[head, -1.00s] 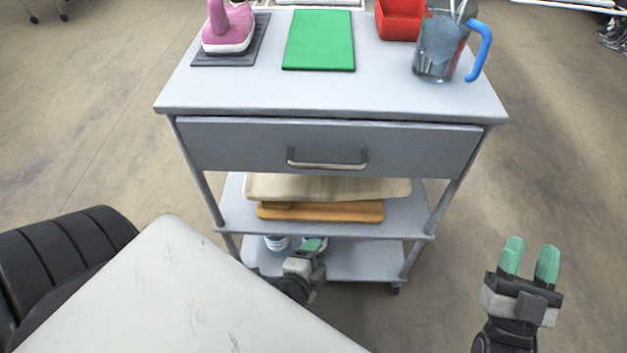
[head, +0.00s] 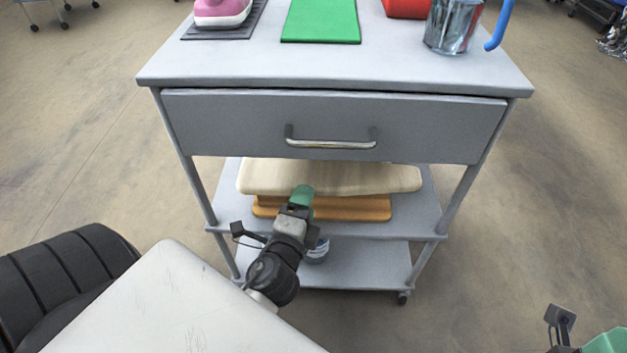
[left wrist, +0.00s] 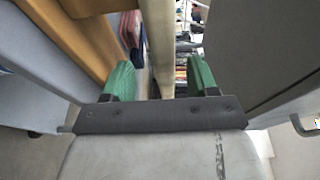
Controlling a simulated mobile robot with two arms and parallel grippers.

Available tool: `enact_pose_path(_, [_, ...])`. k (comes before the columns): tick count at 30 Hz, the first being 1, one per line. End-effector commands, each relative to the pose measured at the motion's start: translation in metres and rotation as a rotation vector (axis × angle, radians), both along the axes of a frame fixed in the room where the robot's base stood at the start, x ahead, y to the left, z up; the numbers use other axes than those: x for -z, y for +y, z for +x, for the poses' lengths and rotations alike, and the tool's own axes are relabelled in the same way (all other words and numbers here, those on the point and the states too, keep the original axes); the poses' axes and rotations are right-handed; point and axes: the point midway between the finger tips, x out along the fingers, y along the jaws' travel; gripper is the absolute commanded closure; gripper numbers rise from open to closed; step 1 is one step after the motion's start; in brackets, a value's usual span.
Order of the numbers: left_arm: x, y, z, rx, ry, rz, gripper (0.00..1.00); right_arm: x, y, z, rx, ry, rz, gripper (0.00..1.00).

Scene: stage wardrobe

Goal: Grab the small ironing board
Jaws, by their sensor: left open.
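The small ironing board (head: 335,178) has a cream padded top over an orange-brown wooden base (head: 345,208). It lies on the middle shelf of a grey trolley, under the drawer. My left gripper (head: 302,194) is at the front edge of the board and hides a little of it. In the left wrist view, the cream board (left wrist: 158,40) runs edge-on between the two green fingers of my open left gripper (left wrist: 162,80). The wooden base is off to the left there. My right gripper (head: 600,343) shows only partly at the bottom right corner, away from the trolley.
The trolley's closed drawer (head: 230,124) is just above the board. A white surface (head: 170,310) is at lower left.

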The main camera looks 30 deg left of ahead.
Motion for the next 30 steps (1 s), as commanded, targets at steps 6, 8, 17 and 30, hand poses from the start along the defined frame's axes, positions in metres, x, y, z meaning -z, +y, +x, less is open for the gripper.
enact_pose_path(6, [-0.008, 0.004, 0.031, 0.002, -0.003, 0.000, 0.42, -0.010, 0.000, -0.001, 0.000, 0.014, 0.000, 0.57])
enact_pose_path(8, [-0.006, 0.006, 0.039, 0.001, -0.002, 0.000, 0.42, -0.010, 0.000, -0.001, 0.000, 0.012, 0.001, 0.57])
enact_pose_path(17, [-0.004, 0.010, 0.050, 0.001, 0.000, -0.002, 0.42, -0.011, 0.000, -0.001, -0.001, 0.013, 0.000, 0.57])
enact_pose_path(30, [-0.004, 0.009, 0.050, 0.001, 0.000, -0.002, 0.98, -0.011, 0.000, -0.001, -0.001, 0.013, 0.000, 0.57])
